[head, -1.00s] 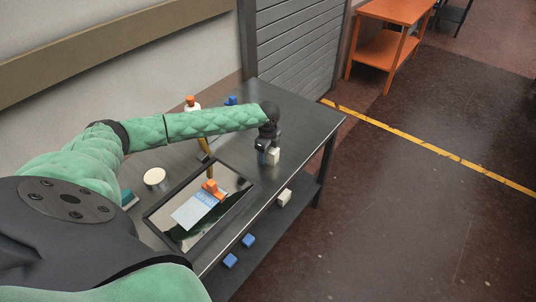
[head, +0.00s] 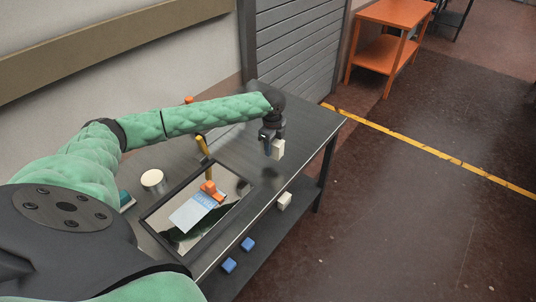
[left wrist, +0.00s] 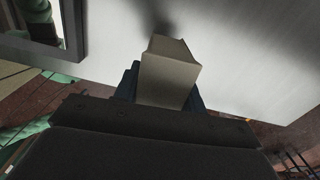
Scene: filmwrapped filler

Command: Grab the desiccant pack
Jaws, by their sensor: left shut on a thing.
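The desiccant pack, seen as a small cream block (head: 278,150), is held by my left gripper (head: 271,147) over the far right part of the dark metal table (head: 305,125). The left gripper is shut on it, and the pack looks raised clear of the tabletop. In the left wrist view the pack (left wrist: 168,72) stands out between the dark fingers, with the grey tabletop (left wrist: 225,45) beyond it. My right gripper is not in view.
A cream round tub (head: 152,178) and a yellow item (head: 202,144) stand nearby. The lower shelf holds blue blocks (head: 229,265) and a cream block (head: 284,201).

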